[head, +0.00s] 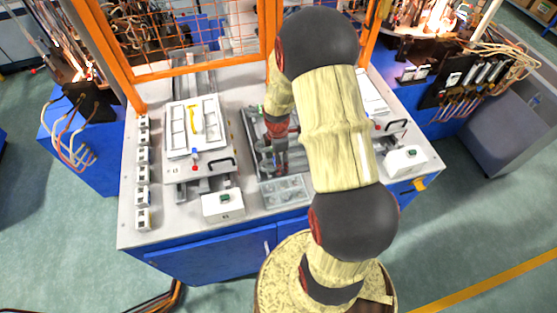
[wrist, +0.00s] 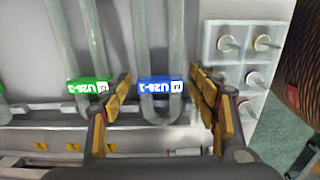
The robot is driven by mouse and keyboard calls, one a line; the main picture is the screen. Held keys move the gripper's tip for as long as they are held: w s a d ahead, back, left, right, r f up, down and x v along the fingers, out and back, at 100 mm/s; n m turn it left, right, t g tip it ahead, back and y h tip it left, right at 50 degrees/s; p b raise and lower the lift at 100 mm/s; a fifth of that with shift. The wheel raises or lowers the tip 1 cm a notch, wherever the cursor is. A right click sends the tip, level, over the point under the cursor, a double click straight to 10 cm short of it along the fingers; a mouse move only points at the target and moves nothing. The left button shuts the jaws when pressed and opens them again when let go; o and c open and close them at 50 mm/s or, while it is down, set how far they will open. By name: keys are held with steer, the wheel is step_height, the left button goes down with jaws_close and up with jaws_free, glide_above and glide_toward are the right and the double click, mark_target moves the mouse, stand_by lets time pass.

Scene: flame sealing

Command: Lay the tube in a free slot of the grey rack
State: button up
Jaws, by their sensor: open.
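In the wrist view, a clear U-shaped glass tube with a blue label (wrist: 161,88) marked U28-1 lies between the two fingers of my open gripper (wrist: 163,100). Gaps show between the label and both fingers. A second U-shaped tube with a green label (wrist: 89,86) lies to the left, beside the left finger. Both tubes' bends point toward the bottom of the view. In the head view, my gripper (head: 280,160) is low over the grey tray area (head: 256,138) at the table's middle; my arm hides part of it. I cannot tell which part is the grey rack.
A pale block (wrist: 233,58) with several round metal pins stands close to the right finger. A white framed tray (head: 180,143) with a yellow item is left on the table. White boxes (head: 222,206) stand near the front edge. An orange mesh guard (head: 200,62) closes the back.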

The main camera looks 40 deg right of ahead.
steer(key=shift+r, duration=0.1)
steer(key=a+r+m, duration=0.1)
steer(key=a+r, duration=0.1)
steer(key=r, duration=0.7)
steer(key=a+r+m, duration=0.1)
steer(key=a+r, duration=0.1)
steer(key=r, duration=0.8)
steer(key=s+a+r+m+t, duration=0.5)
steer(key=s+a+r+m, duration=0.5)
steer(key=s+a+r, duration=0.3)
steer(key=a+r, duration=0.3)
steer(key=a, duration=0.1)
steer(key=shift+s+r+m+t, duration=0.3)
steer(key=shift+s+r+m, duration=0.05)
steer(key=shift+s+m, duration=0.05)
step_height(320, 180, down, 16)
steer(key=b, duration=1.5)
steer(key=shift+b, duration=0.3)
